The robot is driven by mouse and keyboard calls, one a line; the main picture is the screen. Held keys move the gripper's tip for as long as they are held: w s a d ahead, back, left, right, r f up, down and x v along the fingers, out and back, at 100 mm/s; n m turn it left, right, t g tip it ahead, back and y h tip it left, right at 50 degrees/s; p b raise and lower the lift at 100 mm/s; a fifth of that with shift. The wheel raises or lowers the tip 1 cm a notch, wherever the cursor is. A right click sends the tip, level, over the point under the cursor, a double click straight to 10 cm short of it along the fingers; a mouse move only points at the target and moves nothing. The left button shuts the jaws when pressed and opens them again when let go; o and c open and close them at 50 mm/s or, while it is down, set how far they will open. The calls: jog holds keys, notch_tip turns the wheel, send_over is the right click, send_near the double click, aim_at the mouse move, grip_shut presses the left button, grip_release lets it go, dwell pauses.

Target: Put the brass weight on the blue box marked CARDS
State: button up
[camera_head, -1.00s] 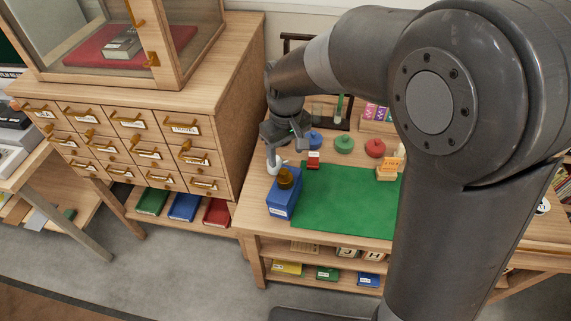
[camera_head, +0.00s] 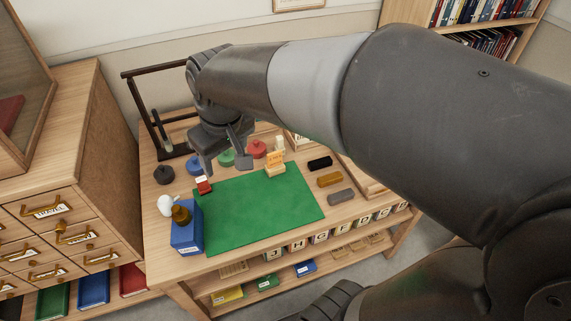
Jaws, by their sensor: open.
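The brass weight (camera_head: 181,215) rests on top of the blue box (camera_head: 187,240) at the left front of the table. A white label shows low on the box's front, too small to read. My gripper (camera_head: 224,166) is open and empty, its fingers pointing down. It hangs above the back left part of the green mat, up and to the right of the weight and apart from it.
A white object (camera_head: 165,205) stands right behind the box. A small red block (camera_head: 204,185), round weights in blue, green and red, and a yellow-orange block stack (camera_head: 275,163) stand near the mat (camera_head: 255,210). A dark frame (camera_head: 159,125) stands at the back left.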

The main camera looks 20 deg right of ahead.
jog(key=s+d+r+m+t, duration=0.2)
jog(key=s+d+m, duration=0.2)
jog(key=s+d, duration=0.5)
jog(key=shift+s+d+m+t+h, duration=0.3)
jog(key=shift+s+d+t+h, duration=0.1)
jog(key=shift+s, duration=0.25)
